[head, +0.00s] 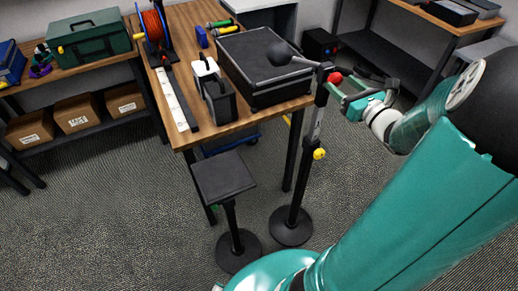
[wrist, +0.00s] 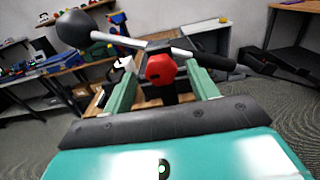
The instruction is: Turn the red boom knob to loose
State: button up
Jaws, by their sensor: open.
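The red boom knob (head: 335,78) sits near the top of a black stand (head: 304,150), where a boom with a dark rounded end (head: 279,53) crosses it. In the wrist view the red knob (wrist: 160,69) is centred between the two green fingers. My gripper (head: 338,90) is open around or just short of the knob; I cannot tell whether the fingers touch it. My gripper also shows in the wrist view (wrist: 162,82), with one finger on each side of the knob. The knob's marking is too small to read.
A yellow knob (head: 319,154) is lower on the stand. A wooden table (head: 235,122) behind holds a black case (head: 262,62), a cable reel (head: 153,27) and a white-and-black device (head: 206,78). A small black-topped stand (head: 223,177) is in front. Carpet at the lower left is clear.

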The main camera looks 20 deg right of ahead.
jog(key=s, duration=1)
jog(key=w+a+f+n+g+y, duration=0.1)
jog(key=a+n+g+y, duration=0.2)
jog(key=a+n+g, duration=0.3)
jog(key=w+a+f+n+g+y, duration=0.1)
jog(key=a+n+g+y, duration=0.3)
jog(key=a+n, duration=1.1)
jog(key=a+f+g, duration=0.1)
jog(key=a+g, duration=0.1)
jog(key=a, duration=0.5)
jog(key=shift+a+n+g, duration=0.3)
jog(key=shift+a+g, duration=0.1)
jog(key=shift+f, duration=0.1)
